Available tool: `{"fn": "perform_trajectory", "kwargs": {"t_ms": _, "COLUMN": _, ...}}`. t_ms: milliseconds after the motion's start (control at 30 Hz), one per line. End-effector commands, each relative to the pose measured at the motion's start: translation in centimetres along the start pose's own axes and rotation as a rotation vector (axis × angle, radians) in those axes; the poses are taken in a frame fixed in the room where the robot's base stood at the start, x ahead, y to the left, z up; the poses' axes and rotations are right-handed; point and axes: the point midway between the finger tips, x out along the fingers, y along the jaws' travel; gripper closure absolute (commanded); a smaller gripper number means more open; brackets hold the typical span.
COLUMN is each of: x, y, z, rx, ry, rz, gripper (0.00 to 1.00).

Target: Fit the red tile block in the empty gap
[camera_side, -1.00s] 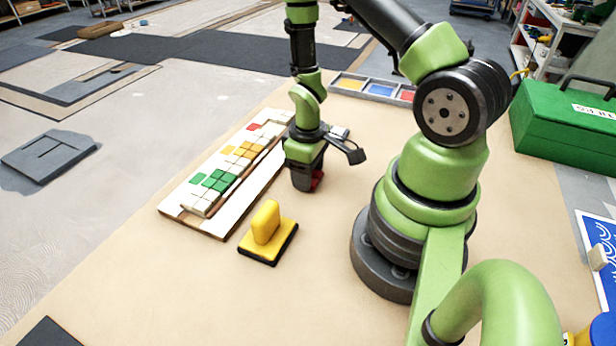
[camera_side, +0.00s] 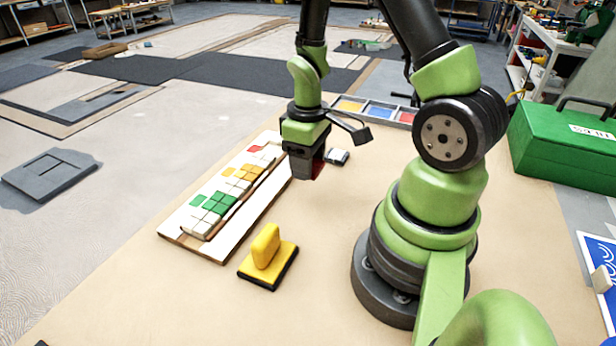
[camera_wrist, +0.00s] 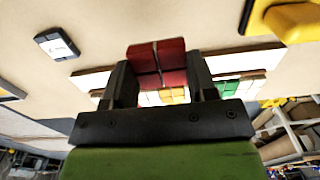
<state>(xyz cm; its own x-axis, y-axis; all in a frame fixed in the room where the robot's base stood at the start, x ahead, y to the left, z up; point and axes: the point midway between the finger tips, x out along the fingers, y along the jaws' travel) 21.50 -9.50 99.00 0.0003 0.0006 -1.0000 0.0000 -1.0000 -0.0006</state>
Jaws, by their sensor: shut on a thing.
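My gripper (camera_side: 306,172) is shut on the red tile block (camera_side: 318,171) and holds it above the brown table, just right of the mosaic panel. In the wrist view the red block (camera_wrist: 157,62) sits between the two dark fingers (camera_wrist: 160,88) and shows several red tiles with light lines between them. The mosaic panel (camera_side: 228,246) is a pale wooden board with a row of green, white, yellow, orange and red tiles. The gripper hides part of the panel's far right end in the side view, and I cannot make out the empty gap.
A yellow-handled float (camera_side: 266,252) stands in front of the panel. A small dark and white object (camera_side: 338,156) lies behind the gripper. A tray of coloured tiles (camera_side: 377,112) is at the back, and a green toolbox (camera_side: 568,135) at the right.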

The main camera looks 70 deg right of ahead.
Motion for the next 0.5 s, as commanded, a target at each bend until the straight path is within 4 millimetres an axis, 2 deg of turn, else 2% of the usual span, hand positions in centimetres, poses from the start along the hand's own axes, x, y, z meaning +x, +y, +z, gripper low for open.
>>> {"fn": "perform_trajectory", "kwargs": {"t_ms": 167, "x": -1.4, "y": 0.5, "z": -0.8, "rx": 0.055, "ry": 0.003, "rz": 0.002, "gripper": 0.72}}
{"fn": "perform_trajectory", "kwargs": {"t_ms": 267, "x": -1.4, "y": 1.4, "z": -2.3, "rx": 0.180, "ry": 0.002, "rz": 0.002, "gripper": 0.72}}
{"fn": "perform_trajectory", "kwargs": {"t_ms": 500, "x": -1.3, "y": 5.2, "z": -8.0, "rx": 0.721, "ry": 0.001, "rz": 0.004, "gripper": 0.72}}
